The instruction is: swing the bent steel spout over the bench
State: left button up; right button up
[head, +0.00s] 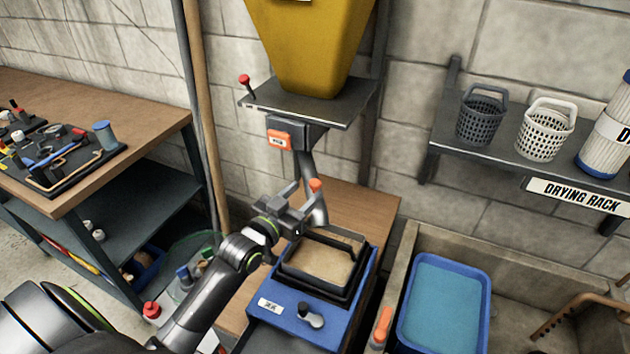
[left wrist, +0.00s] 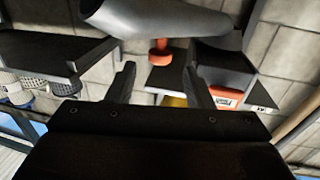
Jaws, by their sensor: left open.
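The bent steel spout (head: 307,165) hangs down from a dark block under the yellow hopper, its lower end above a wooden bench top (head: 360,205). A small red-orange knob (head: 315,185) sticks out from the spout. My left gripper (head: 302,200) is open, close beside the spout's lower part; the fingers partly cover it in the head view. In the left wrist view, the spout (left wrist: 170,18) crosses beyond the fingertips, and the knob (left wrist: 160,52) shows in the gap between the open fingers. Nothing is held. My right gripper is not in view.
A blue unit (head: 345,322) with a sand-filled black tray stands below the spout. A tool-laden workbench (head: 165,135) is at left, with a wooden post beside it. A blue water tub (head: 445,305) and a drying rack shelf (head: 500,152) with baskets are at right.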

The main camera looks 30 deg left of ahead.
aim_at(312, 186)
pick_arm(q)
jog(key=shift+w+d, duration=0.15)
jog(key=shift+w, duration=1.25)
jog(key=shift+w+d, duration=0.15)
jog(key=shift+w, duration=1.2)
jog(key=shift+c, duration=0.4)
grip_shut()
